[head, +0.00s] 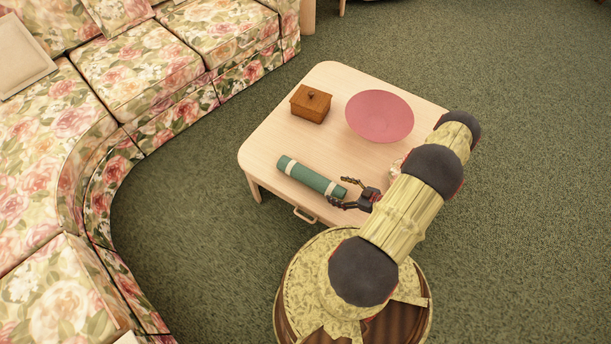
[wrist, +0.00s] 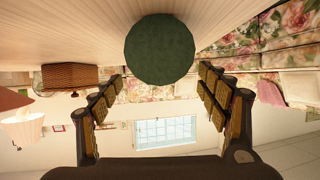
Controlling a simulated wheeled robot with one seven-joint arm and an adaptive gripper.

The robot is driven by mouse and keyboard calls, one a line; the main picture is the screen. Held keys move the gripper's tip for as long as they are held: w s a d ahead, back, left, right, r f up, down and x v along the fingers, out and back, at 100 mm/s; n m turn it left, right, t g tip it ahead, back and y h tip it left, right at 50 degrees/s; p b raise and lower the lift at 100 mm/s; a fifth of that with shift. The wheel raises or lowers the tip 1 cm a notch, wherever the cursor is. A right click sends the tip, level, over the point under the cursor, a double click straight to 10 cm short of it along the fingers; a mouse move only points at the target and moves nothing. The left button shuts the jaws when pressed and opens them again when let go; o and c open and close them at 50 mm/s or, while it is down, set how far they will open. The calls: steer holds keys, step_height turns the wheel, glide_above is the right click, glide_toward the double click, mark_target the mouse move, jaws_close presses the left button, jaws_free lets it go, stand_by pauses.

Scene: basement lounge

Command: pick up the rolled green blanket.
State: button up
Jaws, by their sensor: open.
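The rolled green blanket (head: 312,177) lies on its side on the pale wooden table, near the edge closest to me, with light bands around it. My gripper (head: 339,192) is open, low over the table at the roll's right end, its fingers pointing along the roll. In the wrist view the blanket's round dark green end (wrist: 160,50) faces the camera. The open fingers (wrist: 162,78) stand to its left and right, with no clear contact. I cannot tell how far the end reaches between them.
The table (head: 275,130) also holds a brown lidded box (head: 311,104) and a wide pink bowl (head: 379,116), both behind the blanket. A floral sofa (head: 140,65) curves along the left. Green carpet (head: 530,200) lies open to the right.

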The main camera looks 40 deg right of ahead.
mark_target(323, 184)
steer(key=b+x, duration=0.3)
steer(key=x, duration=0.5)
steer(key=shift+r, duration=0.1)
steer(key=shift+c, duration=1.2)
steer(key=c, duration=1.1)
steer(key=shift+c, duration=0.6)
steer(key=shift+r, duration=0.1)
